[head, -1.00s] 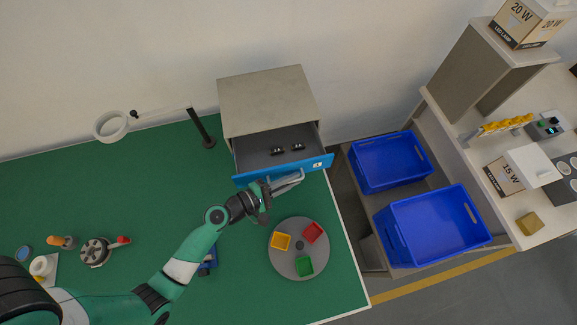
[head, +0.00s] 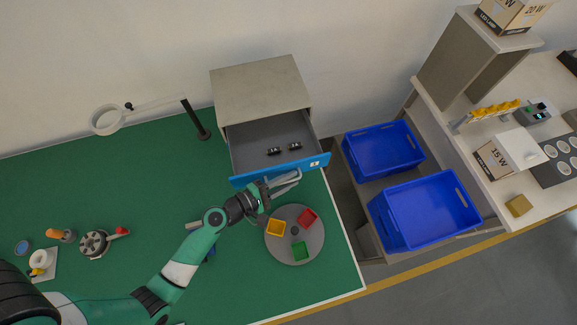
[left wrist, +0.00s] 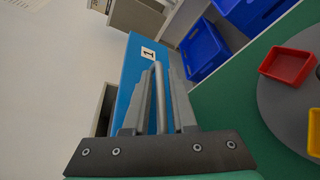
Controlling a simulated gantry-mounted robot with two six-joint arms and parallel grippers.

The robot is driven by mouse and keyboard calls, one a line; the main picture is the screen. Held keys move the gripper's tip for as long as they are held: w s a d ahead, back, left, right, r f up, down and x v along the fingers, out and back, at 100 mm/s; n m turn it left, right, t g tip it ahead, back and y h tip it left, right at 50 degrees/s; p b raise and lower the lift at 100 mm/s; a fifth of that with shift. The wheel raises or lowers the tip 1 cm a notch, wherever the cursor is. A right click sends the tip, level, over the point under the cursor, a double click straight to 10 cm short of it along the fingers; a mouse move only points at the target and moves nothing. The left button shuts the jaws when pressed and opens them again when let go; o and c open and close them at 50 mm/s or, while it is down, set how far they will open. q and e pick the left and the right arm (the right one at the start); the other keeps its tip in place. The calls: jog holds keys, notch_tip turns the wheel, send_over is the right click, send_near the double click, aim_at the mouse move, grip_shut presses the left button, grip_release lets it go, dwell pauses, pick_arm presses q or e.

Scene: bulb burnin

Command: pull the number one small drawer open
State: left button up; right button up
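The number one small drawer (head: 255,158) hangs open from the grey cabinet (head: 260,90). My left gripper (head: 284,182) is at the drawer's handle, in front of the blue front. In the left wrist view the handle bar (left wrist: 160,98) runs between the two fingers of the left gripper (left wrist: 161,80), which look closed on it. The blue front (left wrist: 131,75) shows behind them. My right gripper is in neither view.
A round grey turntable (head: 281,251) with yellow, red and green bins stands just right of and below the gripper. Two blue crates (head: 383,152) (head: 425,210) stand right of the table. A ring lamp (head: 106,119) stands at the back left. The green table's middle left (head: 130,185) is clear.

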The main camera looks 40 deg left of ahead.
pick_arm(q)
jog(key=v, duration=1.1)
jog(key=shift+s, duration=0.35)
